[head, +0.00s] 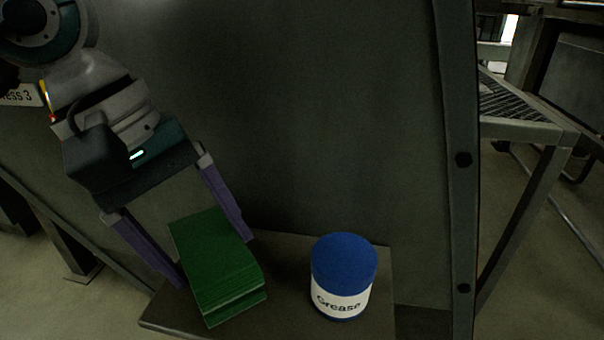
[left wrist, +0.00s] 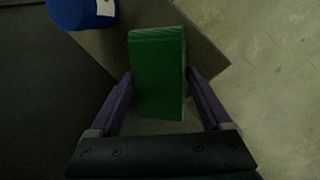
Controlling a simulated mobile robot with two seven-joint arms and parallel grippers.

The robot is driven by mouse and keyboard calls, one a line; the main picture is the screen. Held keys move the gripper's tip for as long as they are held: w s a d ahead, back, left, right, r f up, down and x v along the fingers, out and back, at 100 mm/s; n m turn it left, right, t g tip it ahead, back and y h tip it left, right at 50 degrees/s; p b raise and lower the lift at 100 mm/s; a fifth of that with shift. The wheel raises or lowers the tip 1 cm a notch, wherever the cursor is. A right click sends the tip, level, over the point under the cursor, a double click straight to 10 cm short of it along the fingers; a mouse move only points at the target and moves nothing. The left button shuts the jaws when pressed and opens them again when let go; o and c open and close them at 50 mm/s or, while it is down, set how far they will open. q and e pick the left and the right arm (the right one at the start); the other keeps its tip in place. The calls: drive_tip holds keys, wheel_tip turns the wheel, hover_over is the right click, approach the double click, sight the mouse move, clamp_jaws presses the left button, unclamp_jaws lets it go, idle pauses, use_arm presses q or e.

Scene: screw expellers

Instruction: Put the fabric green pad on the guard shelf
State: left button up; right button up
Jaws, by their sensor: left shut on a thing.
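The green pad (head: 215,265), a thick ribbed block, is between the two purple fingers of my left gripper (head: 214,262), which is shut on it. In the left wrist view the pad (left wrist: 158,70) sits between the fingertips and extends beyond them. The pad is at the left part of the small dark guard shelf (head: 287,265). I cannot tell whether its underside touches the shelf. The shelf also shows in the left wrist view (left wrist: 207,55) behind the pad. My right gripper is not in view.
A blue-lidded grease tub (head: 343,277) stands on the right part of the shelf, with a gap between it and the pad. A large dark guard panel (head: 330,110) rises behind the shelf. A metal platform (head: 520,110) stands at the right.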

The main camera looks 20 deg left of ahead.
use_arm(q)
drive_tip(key=o, duration=1.2)
drive_tip(key=shift+c, duration=0.2)
drive_tip(key=shift+r, duration=0.15)
drive_tip(key=p+v, duration=0.3)
drive_tip(key=v, duration=0.8)
drive_tip(key=shift+r+p, duration=0.4)
drive_tip(key=shift+a, duration=0.15)
